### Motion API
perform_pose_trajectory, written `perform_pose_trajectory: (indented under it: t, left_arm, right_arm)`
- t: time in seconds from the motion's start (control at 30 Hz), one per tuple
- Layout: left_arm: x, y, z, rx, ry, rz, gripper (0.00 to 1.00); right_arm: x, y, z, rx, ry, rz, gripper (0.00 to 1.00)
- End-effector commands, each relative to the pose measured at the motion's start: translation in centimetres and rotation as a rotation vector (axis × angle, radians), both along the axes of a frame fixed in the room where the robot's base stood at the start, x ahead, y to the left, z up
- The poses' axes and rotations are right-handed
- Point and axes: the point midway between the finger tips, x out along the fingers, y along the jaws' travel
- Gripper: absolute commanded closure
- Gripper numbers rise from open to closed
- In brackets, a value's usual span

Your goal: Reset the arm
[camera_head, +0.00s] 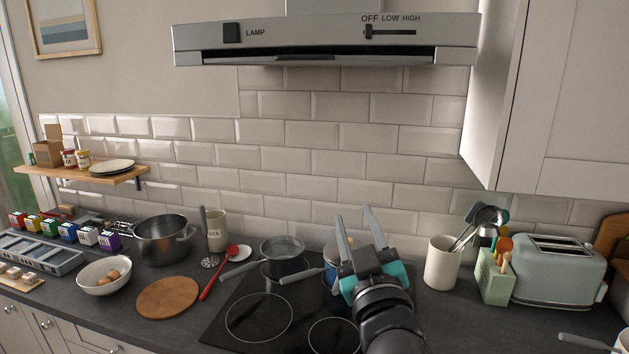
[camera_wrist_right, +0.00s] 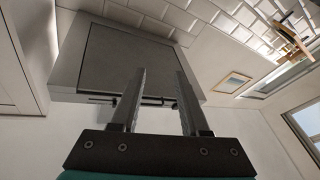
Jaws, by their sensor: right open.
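My right gripper (camera_head: 357,230) is raised above the hob (camera_head: 225,318), its two grey fingers spread apart and pointing up. Nothing is between the fingers. In the right wrist view the same open fingers (camera_wrist_right: 158,88) point up toward the underside of the range hood (camera_wrist_right: 125,65), with a clear gap between them. In the head view the hood (camera_head: 325,42) is well above the gripper. A blue pot (camera_head: 331,272) stands behind the gripper and is partly hidden by it. My left gripper is not in view.
A saucepan (camera_head: 283,257) stands on the hob, left of the gripper. A utensil crock (camera_head: 442,263) and a toaster (camera_head: 560,272) stand to the right. A round wooden board (camera_head: 168,297), an egg bowl (camera_head: 104,284) and a steel pot (camera_head: 163,240) are to the left.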

Motion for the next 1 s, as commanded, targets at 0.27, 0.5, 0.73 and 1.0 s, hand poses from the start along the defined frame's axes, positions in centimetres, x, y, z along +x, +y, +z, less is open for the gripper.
perform_pose_trajectory:
  t: [0.27,0.5,0.73,1.0]
  left_arm:
    - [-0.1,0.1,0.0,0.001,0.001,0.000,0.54]
    - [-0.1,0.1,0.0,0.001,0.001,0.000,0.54]
    - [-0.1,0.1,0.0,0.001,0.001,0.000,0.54]
    - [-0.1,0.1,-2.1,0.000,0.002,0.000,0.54]
  right_arm:
    - [-7.0,-6.7,-17.8,0.117,0.631,-0.161,0.55]
    - [-18.1,-9.1,-27.9,0.144,1.112,-0.206,0.55]
    - [-27.5,-9.8,-31.9,0.141,1.435,-0.197,0.55]
    - [-29.1,-9.7,-39.1,0.133,1.541,-0.189,0.55]
